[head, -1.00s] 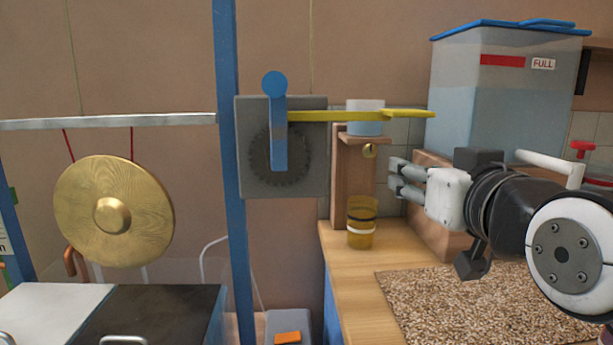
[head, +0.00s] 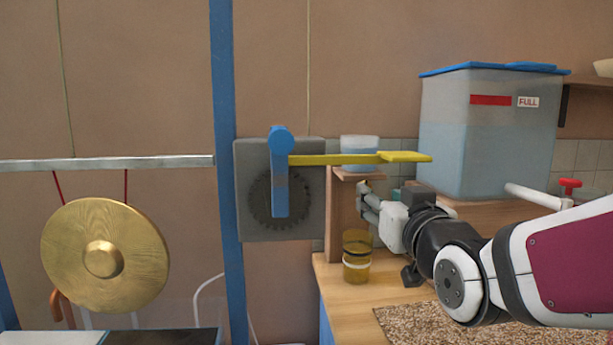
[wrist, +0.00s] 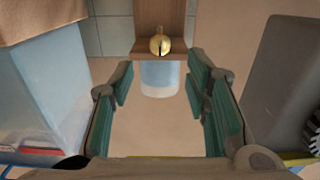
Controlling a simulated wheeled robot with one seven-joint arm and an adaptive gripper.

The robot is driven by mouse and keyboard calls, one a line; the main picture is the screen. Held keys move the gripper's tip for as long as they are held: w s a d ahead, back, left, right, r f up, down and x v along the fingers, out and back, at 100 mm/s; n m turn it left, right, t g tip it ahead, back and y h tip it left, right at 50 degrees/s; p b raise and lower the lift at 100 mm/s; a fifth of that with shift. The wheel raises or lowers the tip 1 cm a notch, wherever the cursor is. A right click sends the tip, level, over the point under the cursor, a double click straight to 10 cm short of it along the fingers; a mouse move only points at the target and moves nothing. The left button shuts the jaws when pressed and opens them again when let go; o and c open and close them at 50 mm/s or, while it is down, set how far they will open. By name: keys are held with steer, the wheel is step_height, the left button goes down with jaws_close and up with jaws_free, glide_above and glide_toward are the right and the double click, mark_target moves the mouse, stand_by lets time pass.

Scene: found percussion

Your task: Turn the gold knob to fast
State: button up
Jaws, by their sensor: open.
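The gold knob (wrist: 160,45) is a small round brass ball with a dark slot, on the wooden stand (wrist: 160,18). In the wrist view, which looks upside down, it sits centred just beyond my open fingertips, apart from them. My gripper (wrist: 160,75) has teal-padded fingers spread wide with nothing between them. In the head view my gripper (head: 363,196) reaches from the right to the front of the wooden stand (head: 340,215). There my fingers mostly hide the knob. I see no readable speed mark at the knob.
A grey gear box (head: 250,225) with a blue lever is left. A water tank (head: 450,130) is right. An amber cup (head: 357,262) is below; a gong (head: 90,280) hangs far left.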

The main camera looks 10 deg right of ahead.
steer(key=w+p, duration=0.1)
steer(key=w, duration=0.6)
stand_by(0.3)
jaws_close()
